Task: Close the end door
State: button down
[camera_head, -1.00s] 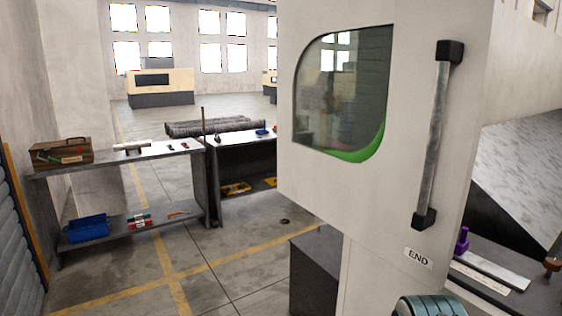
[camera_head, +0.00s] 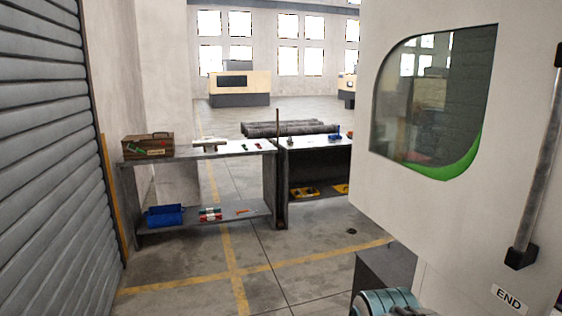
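The end door (camera_head: 400,190) is a large white panel on the right side of the view, standing open. It has a rounded dark window (camera_head: 430,100) with a green lower edge. A label reading "END" (camera_head: 508,299) sits below the handle. A teal and grey rounded part of my arm shows at the bottom, below the door. My gripper's fingers are not in view.
A workbench (camera_head: 205,152) with a wooden toolbox (camera_head: 147,145) and a blue bin (camera_head: 164,215) stands at left centre. A second dark bench (camera_head: 318,160) adjoins it. A roller shutter (camera_head: 50,150) lines the left. The floor with yellow lines (camera_head: 235,268) is clear in front.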

aim_at(486, 213)
jog(key=u, duration=0.55)
jog(key=i, duration=1.6)
jog(key=z, duration=0.5)
jog(key=i, duration=1.6)
jog(key=z, duration=0.95)
